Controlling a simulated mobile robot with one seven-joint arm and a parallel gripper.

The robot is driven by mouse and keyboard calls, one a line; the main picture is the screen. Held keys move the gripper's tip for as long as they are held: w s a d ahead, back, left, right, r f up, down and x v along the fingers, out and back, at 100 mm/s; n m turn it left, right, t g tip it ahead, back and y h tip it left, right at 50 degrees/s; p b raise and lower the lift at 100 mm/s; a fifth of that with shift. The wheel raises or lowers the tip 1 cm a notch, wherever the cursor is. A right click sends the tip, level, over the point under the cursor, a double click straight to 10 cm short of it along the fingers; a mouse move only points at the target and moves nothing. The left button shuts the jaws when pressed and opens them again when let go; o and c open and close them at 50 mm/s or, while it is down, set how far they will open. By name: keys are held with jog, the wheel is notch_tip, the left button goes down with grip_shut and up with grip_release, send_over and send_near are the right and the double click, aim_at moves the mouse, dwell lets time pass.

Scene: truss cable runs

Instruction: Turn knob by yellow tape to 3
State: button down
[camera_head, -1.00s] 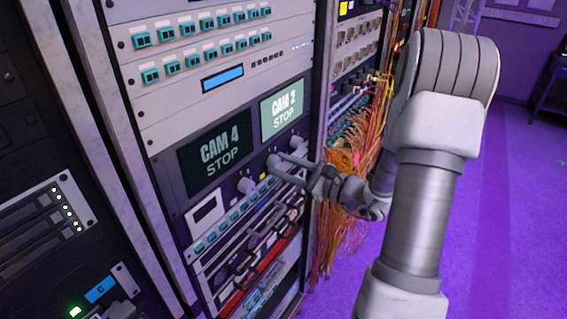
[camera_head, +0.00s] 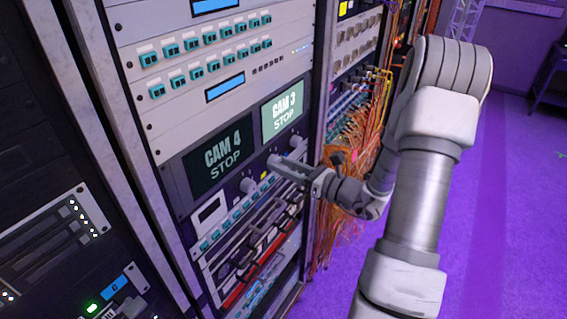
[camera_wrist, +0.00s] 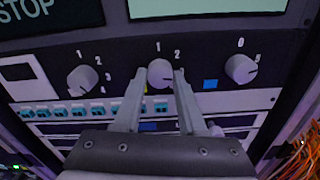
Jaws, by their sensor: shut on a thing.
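The middle knob (camera_wrist: 161,73) is a round pale dial on the dark panel, with the numbers 1 and 2 showing above it. A bit of yellow tape (camera_wrist: 146,88) shows at its lower left, mostly hidden by a finger. My gripper (camera_wrist: 158,77) is shut on this knob, one finger on each side; the knob's pointer is hard to make out. In the head view my gripper (camera_head: 276,162) reaches the panel from the right, below the bright screen (camera_head: 282,117), which reads CAM 3 STOP.
A left knob (camera_wrist: 82,79) and a right knob (camera_wrist: 241,68) flank it; blue tape (camera_wrist: 210,84) sits by the right one. The dark screen (camera_head: 220,155) reads CAM 4 STOP. Orange cables (camera_head: 345,160) hang close to my arm.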

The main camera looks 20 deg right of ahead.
dwell(0.4)
jog(key=shift+c, duration=2.4)
grip_release()
jog(key=b+v, duration=0.2)
jog(key=v, duration=1.5)
jog(key=shift+s, duration=0.25)
